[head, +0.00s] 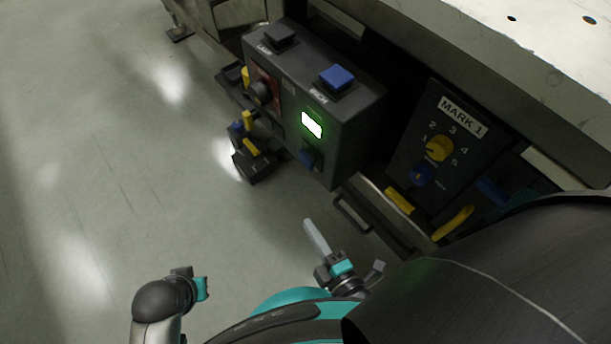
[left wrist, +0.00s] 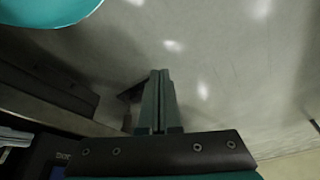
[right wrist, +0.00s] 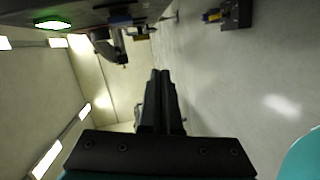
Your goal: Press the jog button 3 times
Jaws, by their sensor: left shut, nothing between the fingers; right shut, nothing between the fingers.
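My right gripper (head: 310,226) is below and in front of the box, well apart from the button. My left gripper shows in the left wrist view (left wrist: 157,90), with shut, empty fingers over the floor.
A black LAMP button (head: 280,36) is also on the box top. A green-lit window (head: 312,125), blue switch (head: 310,158) and red-backed knob (head: 262,90) are on its front. The MARK 1 panel (head: 440,150) stands to the right. A bench (head: 470,60) is behind. Floor at left is open.

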